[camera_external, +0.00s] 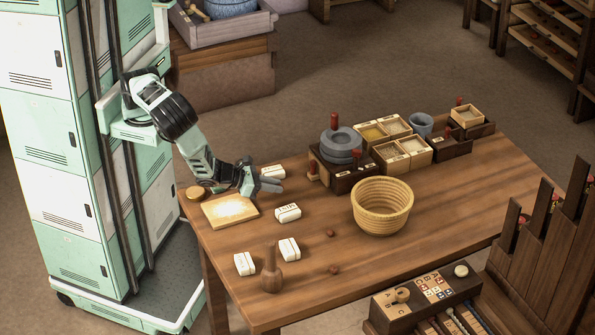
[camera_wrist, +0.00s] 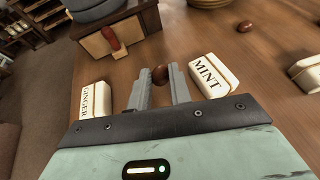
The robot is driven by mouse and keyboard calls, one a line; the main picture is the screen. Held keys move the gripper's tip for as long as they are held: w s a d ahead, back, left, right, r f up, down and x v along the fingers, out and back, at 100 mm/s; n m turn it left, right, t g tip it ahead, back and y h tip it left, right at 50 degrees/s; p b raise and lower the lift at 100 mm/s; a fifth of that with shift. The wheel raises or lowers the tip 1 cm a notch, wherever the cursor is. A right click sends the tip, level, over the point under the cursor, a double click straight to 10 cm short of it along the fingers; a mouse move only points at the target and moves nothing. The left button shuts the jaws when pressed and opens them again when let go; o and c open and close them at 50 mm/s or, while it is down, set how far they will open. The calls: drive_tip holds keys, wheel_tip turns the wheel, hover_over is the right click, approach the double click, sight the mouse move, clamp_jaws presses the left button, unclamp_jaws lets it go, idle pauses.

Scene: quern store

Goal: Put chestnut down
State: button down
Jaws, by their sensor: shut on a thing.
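A brown chestnut (camera_wrist: 160,75) is held between the two fingertips of my gripper in the wrist view. My gripper (camera_wrist: 160,84) is shut on it, over the wooden table (camera_external: 450,204). In the external view my gripper (camera_external: 266,187) is low at the table's left side, between two white packets, and the held chestnut cannot be made out. I cannot tell whether the chestnut touches the tabletop. Two other chestnuts lie loose on the table, one near the middle (camera_external: 331,232) and one nearer the front (camera_external: 334,269). One loose chestnut also shows in the wrist view (camera_wrist: 245,26).
The GINGER packet (camera_wrist: 95,100) and MINT packet (camera_wrist: 213,75) flank my gripper. A woven basket (camera_external: 382,222) stands right of it. A hand mill (camera_external: 341,145) and spice boxes (camera_external: 402,155) line the back. A wooden board (camera_external: 228,211) and brown bottle (camera_external: 270,270) are nearby.

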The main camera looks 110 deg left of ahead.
drive_tip(key=shift+s+d+f, duration=0.1)
drive_tip(key=shift+d+f, duration=0.05)
drive_tip(key=shift+h, duration=0.3)
drive_tip(key=a, duration=0.5)
drive_tip(key=shift+a, duration=0.15)
drive_tip(key=w+r+n+g+y, duration=0.1)
drive_tip(key=w, duration=0.4)
drive_tip(key=w+d+r+n+g+y+b, duration=0.1)
drive_tip(key=w+n+y, duration=0.1)
drive_tip(key=w, duration=0.4)
drive_tip(key=w+r+n+g+y, duration=0.1)
drive_tip(key=w, duration=0.4)
drive_tip(key=shift+w+d+n+g, duration=0.2)
drive_tip(key=shift+d+n+g, duration=0.1)
drive_tip(key=shift+d+n, duration=0.1)
drive_tip(key=w+d+r+y+b, duration=0.1)
drive_tip(key=w+r+b, duration=0.1)
drive_tip(key=w, duration=0.3)
drive_tip(key=w+d+r+b, duration=0.1)
drive_tip(key=w+d+r, duration=0.1)
drive_tip(key=w, duration=0.4)
wheel_tip(320, 180, up, 8)
drive_tip(key=m+t+h+b, duration=0.2)
drive_tip(key=b, duration=0.2)
hover_over(410, 202)
drive_tip(key=s+d, duration=0.3)
wheel_tip(410, 202, down, 9)
drive_tip(key=shift+s+f, duration=0.1)
drive_tip(key=shift+f, duration=0.05)
drive_tip(key=shift+f+b, duration=0.5)
